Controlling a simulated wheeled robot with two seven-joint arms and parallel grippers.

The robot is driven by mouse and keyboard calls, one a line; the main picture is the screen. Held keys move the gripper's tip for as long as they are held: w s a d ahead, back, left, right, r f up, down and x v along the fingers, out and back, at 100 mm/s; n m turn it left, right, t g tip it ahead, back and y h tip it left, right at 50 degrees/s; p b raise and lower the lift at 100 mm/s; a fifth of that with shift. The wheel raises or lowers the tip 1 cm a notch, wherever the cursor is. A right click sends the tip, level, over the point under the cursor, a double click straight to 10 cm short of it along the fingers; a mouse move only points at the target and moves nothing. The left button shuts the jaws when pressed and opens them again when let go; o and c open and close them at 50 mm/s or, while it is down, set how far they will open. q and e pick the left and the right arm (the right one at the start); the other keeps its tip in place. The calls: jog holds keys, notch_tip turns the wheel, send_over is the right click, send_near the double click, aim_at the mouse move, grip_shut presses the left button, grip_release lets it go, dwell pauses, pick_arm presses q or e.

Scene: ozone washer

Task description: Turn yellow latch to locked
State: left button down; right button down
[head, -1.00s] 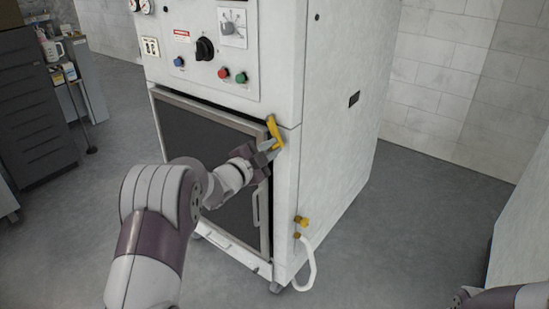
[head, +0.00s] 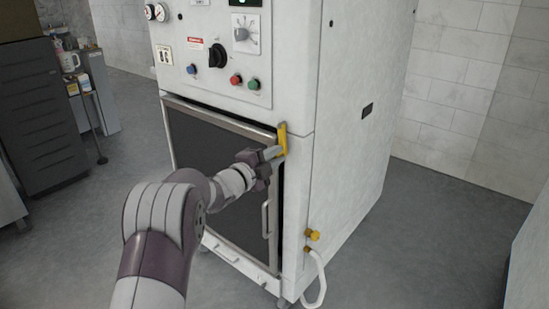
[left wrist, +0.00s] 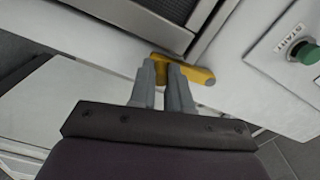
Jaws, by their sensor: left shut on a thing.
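The yellow latch (head: 283,140) sits at the upper right corner of the washer's dark door (head: 215,165). In the head view it stands close to upright along the door's edge. My left gripper (head: 273,153) is at the latch, with its fingers shut on its lower part. In the left wrist view the two grey fingertips (left wrist: 168,72) close on the yellow latch (left wrist: 198,75), and part of it sticks out to the right of them. The fingers hide part of the latch. My right gripper is not in view.
The white washer cabinet (head: 345,150) carries a control panel with a black knob (head: 217,55) and coloured buttons above the door. A door handle (head: 266,219) and a yellow valve with a white hose (head: 313,236) are lower down. Open floor lies on both sides.

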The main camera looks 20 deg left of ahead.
pick_arm(q)
jog(key=shift+f, duration=0.1)
jog(key=c, duration=1.1)
grip_release()
